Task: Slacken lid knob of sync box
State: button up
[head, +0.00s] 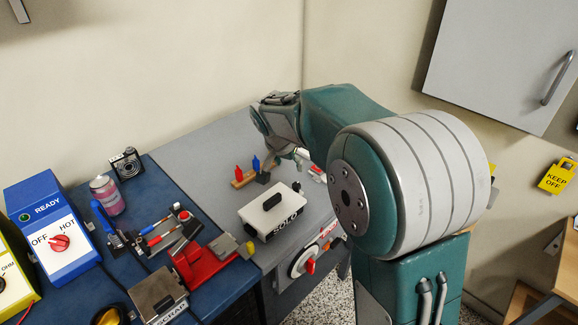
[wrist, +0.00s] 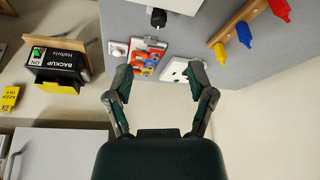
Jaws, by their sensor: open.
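I cannot make out a label reading SYNC on any box. A white box (head: 272,212) with a black lid knob (head: 272,202) stands on the grey bench, and its front reads SOLO. My gripper (head: 284,152) is behind the white box, over the far part of the grey bench. In the wrist view my gripper (wrist: 161,77) is open and empty, fingers wide apart.
A wooden rack (head: 243,180) with red and blue pegs stands near my gripper. The blue mat (head: 140,205) holds a red vise (head: 205,262), a camera and a blue READY box (head: 50,222). A black BACKUP box (wrist: 56,66) is in the wrist view.

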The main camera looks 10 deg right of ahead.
jog(key=m+g+y, duration=0.3)
jog(key=m+g, duration=0.1)
jog(key=m, duration=0.2)
send_over(297, 183)
notch_tip(297, 183, down, 11)
jog(key=shift+r, duration=0.1)
jog(key=shift+c, duration=0.3)
grip_shut()
